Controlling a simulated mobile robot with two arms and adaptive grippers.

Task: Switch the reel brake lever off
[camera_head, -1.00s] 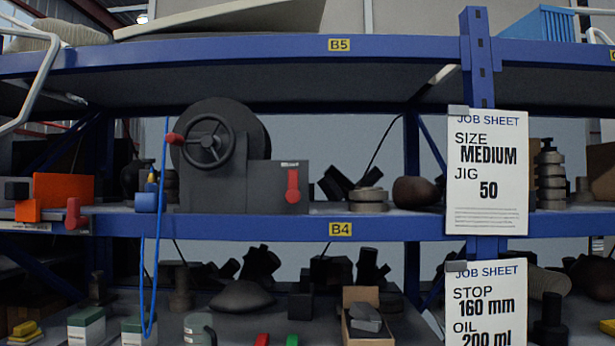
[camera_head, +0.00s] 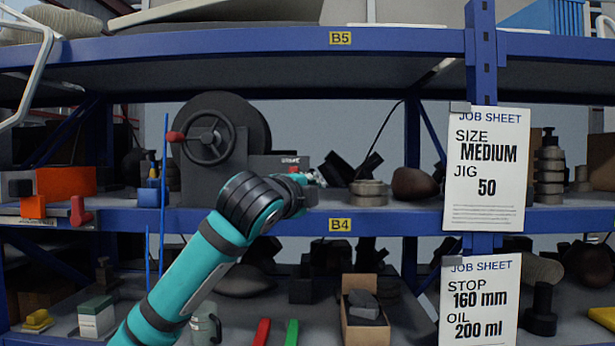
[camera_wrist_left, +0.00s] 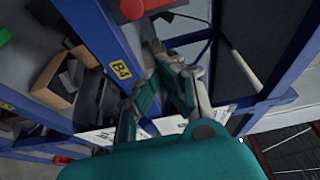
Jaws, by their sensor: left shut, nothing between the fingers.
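The reel (camera_head: 250,125) with its handwheel (camera_head: 208,138) and red knob stands on the blue shelf marked B4. My left arm reaches up from below, and my left gripper (camera_head: 314,178) is in front of the grey brake box (camera_head: 270,162). A red part (camera_wrist_left: 134,9) at the top edge there looks like the lever, close to the fingertips.
Round grey weights (camera_head: 369,193) and a brown lump (camera_head: 413,184) stand to the right. An orange block (camera_head: 66,182) sits further left. Job sheets (camera_head: 487,168) hang on the right post. The upper shelf (camera_head: 200,45) spans above.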

